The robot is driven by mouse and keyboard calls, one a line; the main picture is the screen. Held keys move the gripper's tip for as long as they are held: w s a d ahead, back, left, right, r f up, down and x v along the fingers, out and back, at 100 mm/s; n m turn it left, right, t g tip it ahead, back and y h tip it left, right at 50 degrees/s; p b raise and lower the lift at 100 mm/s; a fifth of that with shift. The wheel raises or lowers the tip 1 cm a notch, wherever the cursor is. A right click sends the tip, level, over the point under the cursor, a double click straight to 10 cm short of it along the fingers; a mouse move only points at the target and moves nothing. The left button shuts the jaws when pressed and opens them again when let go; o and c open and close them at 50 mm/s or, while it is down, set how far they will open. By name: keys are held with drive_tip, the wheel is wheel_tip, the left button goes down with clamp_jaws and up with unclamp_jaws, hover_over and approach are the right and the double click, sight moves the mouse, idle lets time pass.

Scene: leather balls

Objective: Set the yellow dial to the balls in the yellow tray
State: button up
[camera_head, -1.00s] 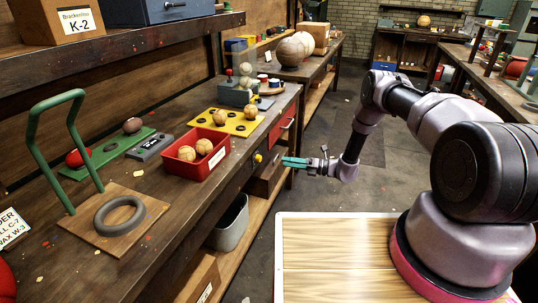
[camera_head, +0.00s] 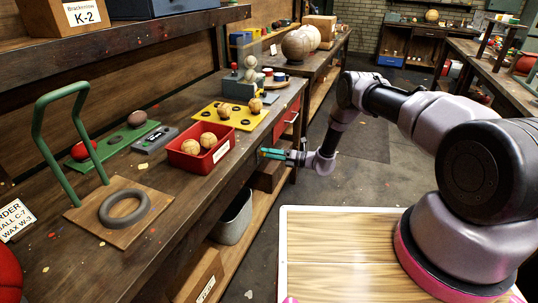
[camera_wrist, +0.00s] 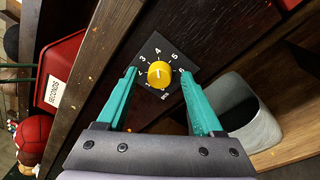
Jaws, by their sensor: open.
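The yellow dial (camera_wrist: 160,74) is a round knob on a dark square plate with white numbers, on the bench's dark front. A pale mark shows on its face; I cannot tell surely which number it points to. My gripper (camera_wrist: 159,73) is open, its teal fingers on either side of the dial; contact cannot be told. In the head view, my gripper (camera_head: 264,153) is at the bench front and the dial is not clearly visible. The yellow tray (camera_head: 207,115) is a flat board with dark holes on the bench.
A red bin (camera_head: 207,163) with two tan balls stands by the bench edge, above the dial. A grey bin (camera_wrist: 247,115) is below, on the lower shelf. A grey ring on a wooden board (camera_head: 90,214) lies nearer. The floor right of the bench is clear.

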clamp_jaws()
drive_tip(key=shift+s+r+n+t+h, duration=0.1)
drive_tip(key=shift+n+t+h, duration=0.2)
drive_tip(key=shift+n, duration=2.4)
drive_tip(key=shift+s+n+t+h, duration=0.1)
drive_tip(key=shift+n+t+h, duration=0.2)
drive_tip(key=shift+n, duration=2.4)
drive_tip(key=shift+s+r+n+t+h, duration=0.15)
drive_tip(key=shift+n+h, duration=0.25)
drive_tip(key=shift+n, duration=2.3)
drive_tip(key=shift+w+f, duration=0.1)
drive_tip(key=shift+f, duration=0.05)
